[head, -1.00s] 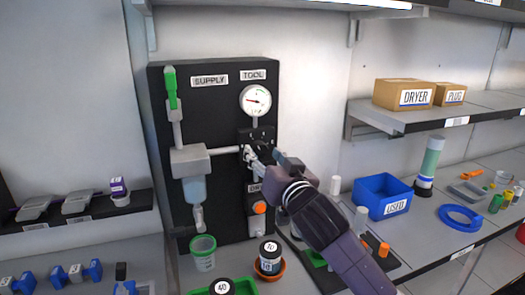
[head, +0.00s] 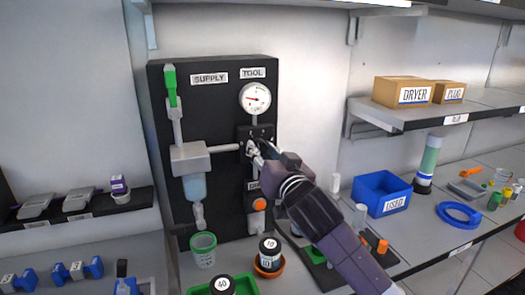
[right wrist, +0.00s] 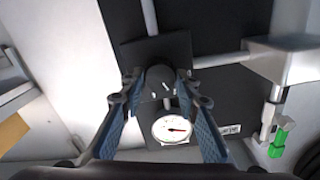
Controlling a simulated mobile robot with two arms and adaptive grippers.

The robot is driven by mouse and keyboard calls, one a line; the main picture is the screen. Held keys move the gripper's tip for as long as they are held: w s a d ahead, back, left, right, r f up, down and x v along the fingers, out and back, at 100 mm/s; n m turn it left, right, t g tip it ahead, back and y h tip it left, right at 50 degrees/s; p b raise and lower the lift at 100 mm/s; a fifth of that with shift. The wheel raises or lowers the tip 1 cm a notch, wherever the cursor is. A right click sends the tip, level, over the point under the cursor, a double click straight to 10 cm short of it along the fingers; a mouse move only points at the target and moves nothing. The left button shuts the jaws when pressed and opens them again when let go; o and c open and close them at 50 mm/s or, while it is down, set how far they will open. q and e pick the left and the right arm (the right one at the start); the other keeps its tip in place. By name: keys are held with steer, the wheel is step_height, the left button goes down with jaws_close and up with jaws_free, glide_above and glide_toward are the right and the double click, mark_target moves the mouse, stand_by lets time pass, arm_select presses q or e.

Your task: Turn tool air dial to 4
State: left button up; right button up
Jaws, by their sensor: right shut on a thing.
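The tool air dial is a dark round knob (right wrist: 160,80) on a dark square plate, below the TOOL gauge (head: 255,97) on the black panel (head: 225,125). The gauge is white and round with a red needle; it also shows in the right wrist view (right wrist: 171,128). My right gripper (head: 256,149) reaches in from the lower right and covers most of the dial in the head view. In the right wrist view its two fingers (right wrist: 158,82) are shut on the knob, one on each side. The dial's pointer setting is too small to read. My left gripper is not in view.
A supply unit (head: 190,157) with a green lever (head: 171,86) is left of the dial. An orange button (head: 259,204) is below it. Cups and jars stand on the bench below. A blue USED bin (head: 383,192) stands to the right.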

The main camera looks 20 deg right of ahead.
steer(key=shift+m+p, duration=0.4)
steer(key=shift+m, duration=0.7)
steer(key=m+p, duration=0.1)
steer(key=m, duration=0.1)
steer(key=shift+m, duration=0.3)
steer(key=shift+d+f+m+p, duration=0.1)
steer(key=shift+f+m+p, duration=0.05)
steer(key=shift+m+p, duration=2.1)
steer(key=shift+m+b, duration=0.3)
steer(key=shift+m, duration=0.05)
steer(key=o, duration=1.2)
steer(key=shift+c, duration=0.2)
steer(key=shift+s, duration=0.1)
